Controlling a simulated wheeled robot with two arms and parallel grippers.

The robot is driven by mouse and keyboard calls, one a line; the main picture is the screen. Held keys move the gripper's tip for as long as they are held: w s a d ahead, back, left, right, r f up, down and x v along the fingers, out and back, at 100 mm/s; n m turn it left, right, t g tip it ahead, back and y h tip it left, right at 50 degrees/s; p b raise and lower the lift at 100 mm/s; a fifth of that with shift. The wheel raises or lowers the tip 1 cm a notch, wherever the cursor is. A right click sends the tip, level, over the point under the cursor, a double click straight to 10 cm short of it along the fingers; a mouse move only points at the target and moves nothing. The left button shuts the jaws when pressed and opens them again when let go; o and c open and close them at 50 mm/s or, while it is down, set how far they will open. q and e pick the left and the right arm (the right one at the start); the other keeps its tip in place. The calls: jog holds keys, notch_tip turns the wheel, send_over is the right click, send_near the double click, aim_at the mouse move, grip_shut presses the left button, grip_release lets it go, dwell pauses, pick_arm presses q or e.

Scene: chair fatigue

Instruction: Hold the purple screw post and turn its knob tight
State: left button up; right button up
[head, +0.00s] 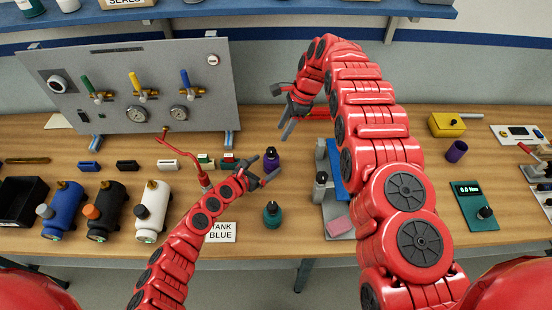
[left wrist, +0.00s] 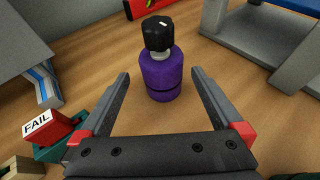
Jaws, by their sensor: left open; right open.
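The purple screw post (head: 271,162) stands upright on the bench, a purple cylinder with a black knob on top. In the left wrist view the post (left wrist: 160,77) stands just ahead of my open fingertips, with the black knob (left wrist: 158,33) bearing a small white mark. My left gripper (head: 268,173) is open and low beside the post, and its fingers (left wrist: 158,75) point toward the post with nothing between them. My right gripper (head: 287,115) is open and empty, above and behind the post, to its right. Its fingers point downward.
A teal post (head: 272,215) with a dark knob stands nearer the front. A grey and blue fixture (head: 333,185) stands to the right. A gauge panel (head: 130,90) stands at the back left. A red block marked FAIL (left wrist: 50,125) lies close to my left gripper.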

aim_at(273, 160)
pick_arm(q)
jog(key=x, duration=0.5)
jog(key=shift+w+d+f, duration=0.15)
jog(key=shift+w+f, duration=0.1)
jog(key=shift+w+d+f, duration=0.25)
jog(key=shift+w+d, duration=0.2)
jog(key=shift+d, duration=0.15)
grip_shut()
